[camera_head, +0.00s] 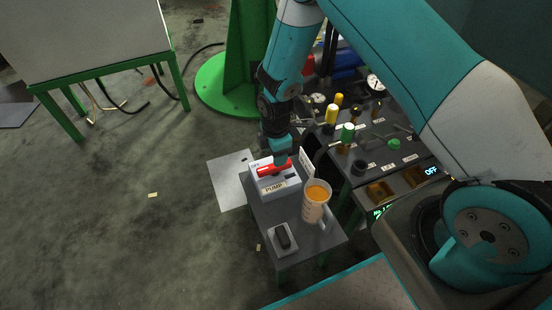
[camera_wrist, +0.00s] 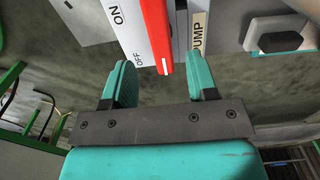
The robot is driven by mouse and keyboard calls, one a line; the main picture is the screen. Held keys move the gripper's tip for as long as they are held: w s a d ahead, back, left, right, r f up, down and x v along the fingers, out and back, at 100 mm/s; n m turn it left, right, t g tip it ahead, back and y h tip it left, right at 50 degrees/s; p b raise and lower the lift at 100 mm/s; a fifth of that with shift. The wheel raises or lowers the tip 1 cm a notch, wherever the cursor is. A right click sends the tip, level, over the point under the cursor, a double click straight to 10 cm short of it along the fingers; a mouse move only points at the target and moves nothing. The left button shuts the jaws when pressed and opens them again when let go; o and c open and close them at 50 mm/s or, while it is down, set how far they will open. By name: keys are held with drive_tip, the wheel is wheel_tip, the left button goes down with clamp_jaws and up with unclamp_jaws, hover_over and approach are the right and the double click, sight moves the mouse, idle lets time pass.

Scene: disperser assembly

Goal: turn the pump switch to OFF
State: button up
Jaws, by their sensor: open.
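The pump switch box (camera_head: 277,184) is pale, with a PUMP label on its front, and stands on a small table. Its red handle (camera_head: 274,169) lies across the top; it also shows in the wrist view (camera_wrist: 152,30). My gripper (camera_head: 281,158) is over the box. In the wrist view my gripper (camera_wrist: 160,80) is open, its fingertips on either side of the handle's end, with visible gaps.
An orange-filled beaker (camera_head: 316,201) stands close right of the box. A dark switch on a pale base (camera_head: 283,236) is nearer on the same table (camera_head: 262,222). A control panel with knobs (camera_head: 393,144) is at right. Open floor lies left.

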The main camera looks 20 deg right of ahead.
wheel_tip(320, 180, up, 11)
drive_tip(key=p, duration=0.2)
drive_tip(key=shift+r+p, duration=0.15)
drive_tip(key=shift+p, duration=0.15)
drive_tip(key=s+a+r+m+y, duration=0.1)
drive_tip(key=s+a+r+m, duration=0.2)
drive_tip(key=r, duration=0.6)
drive_tip(key=s+a+r+m+y, duration=0.1)
drive_tip(key=s+r+m, duration=0.2)
drive_tip(key=s+r, duration=0.35)
drive_tip(key=s+a+r+m+y, duration=0.15)
drive_tip(key=s+r+m, duration=0.35)
drive_tip(key=s+r, duration=0.8)
wheel_tip(320, 180, up, 26)
drive_tip(key=s+p, duration=0.1)
drive_tip(key=p, duration=2.6)
drive_tip(key=shift+s+d+f+y, duration=0.2)
drive_tip(key=shift+f+y, duration=0.05)
drive_tip(key=shift+y, duration=0.1)
